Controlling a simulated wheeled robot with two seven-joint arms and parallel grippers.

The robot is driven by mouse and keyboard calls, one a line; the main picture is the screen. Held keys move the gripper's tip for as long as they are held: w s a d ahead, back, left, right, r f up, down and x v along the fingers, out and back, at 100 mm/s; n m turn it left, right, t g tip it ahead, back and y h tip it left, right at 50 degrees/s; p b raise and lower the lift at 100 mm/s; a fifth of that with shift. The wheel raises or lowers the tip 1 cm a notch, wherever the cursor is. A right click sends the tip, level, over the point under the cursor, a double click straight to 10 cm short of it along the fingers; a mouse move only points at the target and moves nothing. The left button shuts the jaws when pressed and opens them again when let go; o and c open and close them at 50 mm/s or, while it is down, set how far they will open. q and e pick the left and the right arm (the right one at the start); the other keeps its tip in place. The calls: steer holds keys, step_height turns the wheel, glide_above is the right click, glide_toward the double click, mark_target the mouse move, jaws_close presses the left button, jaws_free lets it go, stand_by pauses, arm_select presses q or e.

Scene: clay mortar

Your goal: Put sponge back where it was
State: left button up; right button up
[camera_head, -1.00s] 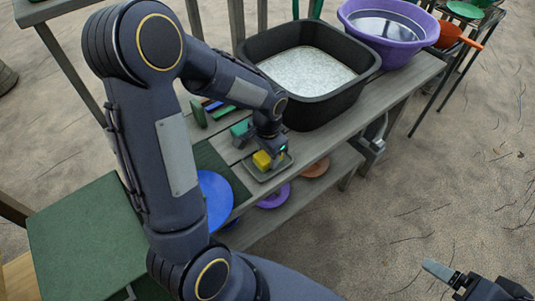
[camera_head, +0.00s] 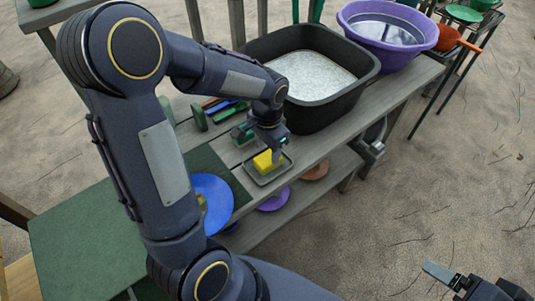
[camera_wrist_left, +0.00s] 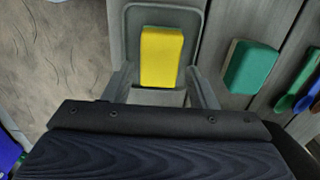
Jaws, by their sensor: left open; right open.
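The yellow sponge (camera_head: 265,161) lies in a small grey tray (camera_head: 270,177) at the front edge of the wooden table. In the left wrist view the yellow sponge (camera_wrist_left: 161,57) lies flat in the tray (camera_wrist_left: 195,18), with a green edge at its top. My left gripper (camera_head: 270,148) is just above the tray. Its open fingers (camera_wrist_left: 162,88) stand on both sides of the sponge's near end, apart from it. My right gripper (camera_head: 452,275) is open at the bottom right, over the sand, and only partly in view.
A green sponge-like block (camera_wrist_left: 250,67) lies beside the tray. A black tub (camera_head: 300,115) of pale material and a purple basin (camera_head: 388,40) stand behind to the right. A blue plate (camera_head: 214,205) sits to the left. Purple and brown discs (camera_head: 315,170) are on the lower shelf.

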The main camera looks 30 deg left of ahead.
mark_target(268, 157)
arm_select(q)
step_height(268, 157, up, 7)
steer(key=s+d+r+n+t+h, duration=0.2)
steer(key=s+n, duration=0.1)
steer(key=s, duration=0.5)
steer(key=s+d+r+n+t+h, duration=0.1)
steer(key=s+d+r+n+t, duration=0.1)
steer(key=s, duration=0.7)
steer(key=shift+r+n+t+h+p, duration=0.45)
steer(key=shift+n+t, duration=0.25)
steer(key=shift+t, duration=0.1)
steer(key=shift+d, duration=0.1)
step_height(268, 157, up, 7)
steer(key=p, duration=0.7)
steer(key=shift+r, duration=0.1)
